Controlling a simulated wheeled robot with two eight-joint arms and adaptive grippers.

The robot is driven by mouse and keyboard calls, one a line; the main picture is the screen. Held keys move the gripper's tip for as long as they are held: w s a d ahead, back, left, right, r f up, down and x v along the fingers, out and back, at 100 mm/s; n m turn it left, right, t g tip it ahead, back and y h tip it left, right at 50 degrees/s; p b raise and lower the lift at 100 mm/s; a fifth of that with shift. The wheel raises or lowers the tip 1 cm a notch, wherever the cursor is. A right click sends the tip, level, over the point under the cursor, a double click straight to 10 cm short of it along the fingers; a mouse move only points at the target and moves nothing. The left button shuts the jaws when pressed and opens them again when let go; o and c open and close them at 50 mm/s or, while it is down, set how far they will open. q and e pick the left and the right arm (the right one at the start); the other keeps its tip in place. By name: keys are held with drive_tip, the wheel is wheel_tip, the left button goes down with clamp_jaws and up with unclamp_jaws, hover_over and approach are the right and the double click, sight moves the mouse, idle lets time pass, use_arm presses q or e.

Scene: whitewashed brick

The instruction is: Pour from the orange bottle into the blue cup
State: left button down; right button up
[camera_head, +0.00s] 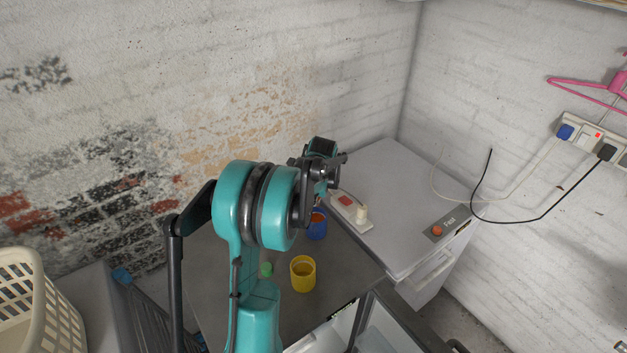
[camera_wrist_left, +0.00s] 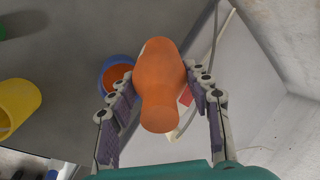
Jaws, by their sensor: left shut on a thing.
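My left gripper (camera_wrist_left: 165,108) is shut on the orange bottle (camera_wrist_left: 160,75), its padded fingers on either side. In the head view my left gripper (camera_head: 320,188) is above the table near the blue cup, and the bottle is mostly hidden behind my arm. The blue cup (camera_head: 317,229) stands upright on the dark table, with orange showing inside it. In the left wrist view the blue cup (camera_wrist_left: 105,84) lies just left of the bottle and partly behind it. I cannot tell whether anything is flowing. My right gripper is not in view.
A yellow cup (camera_head: 303,275) and a small green object (camera_head: 266,269) stand on the dark table (camera_head: 345,275) in front of the blue cup. A white cabinet (camera_head: 385,185) with a power strip (camera_head: 348,209) is to the right. A cream basket (camera_head: 40,310) is at the left.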

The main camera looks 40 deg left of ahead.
use_arm(q)
drive_tip(key=shift+f, duration=0.1)
drive_tip(key=shift+s+d, duration=0.1)
drive_tip(key=shift+d, duration=0.05)
drive_tip(key=shift+r, duration=0.2)
drive_tip(key=shift+r+p, duration=1.7)
drive_tip(key=shift+r, duration=0.7)
drive_tip(key=shift+f, duration=0.1)
